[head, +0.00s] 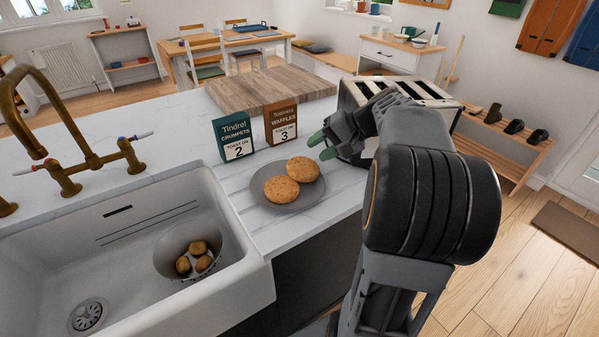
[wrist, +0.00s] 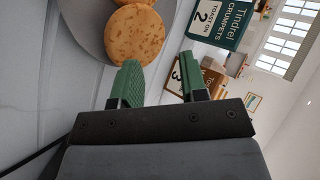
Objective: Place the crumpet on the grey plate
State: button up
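The grey plate (head: 290,205) lies on the white counter beside the sink; its edge also shows in the wrist view (wrist: 88,32). Two round golden-brown crumpets rest on it: a front-left crumpet (head: 281,189) and a back-right crumpet (head: 303,168), close together and seemingly overlapping. In the wrist view, one whole crumpet (wrist: 133,35) and part of another show on the plate. My gripper (head: 321,146), with green fingertips, is just right of and above the plate. In the wrist view its fingers (wrist: 162,80) are apart with nothing between them.
A toaster (head: 425,95) stands behind my gripper, partly hidden by my arm. A green crumpets box (head: 234,137) and a brown waffles box (head: 281,122) stand behind the plate. A wooden board (head: 265,88) lies farther back. The sink (head: 130,225) holds a bowl (head: 172,245) with several brown round items.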

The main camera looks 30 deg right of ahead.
jog(key=shift+p+v, duration=0.75)
jog(key=shift+v, duration=1.15)
jog(key=shift+f, duration=0.1)
notch_tip(320, 180, up, 8)
jog(key=s+d+p, duration=0.1)
jog(key=d+p, duration=0.1)
jog(key=p, duration=0.4)
jog(key=shift+s, duration=0.15)
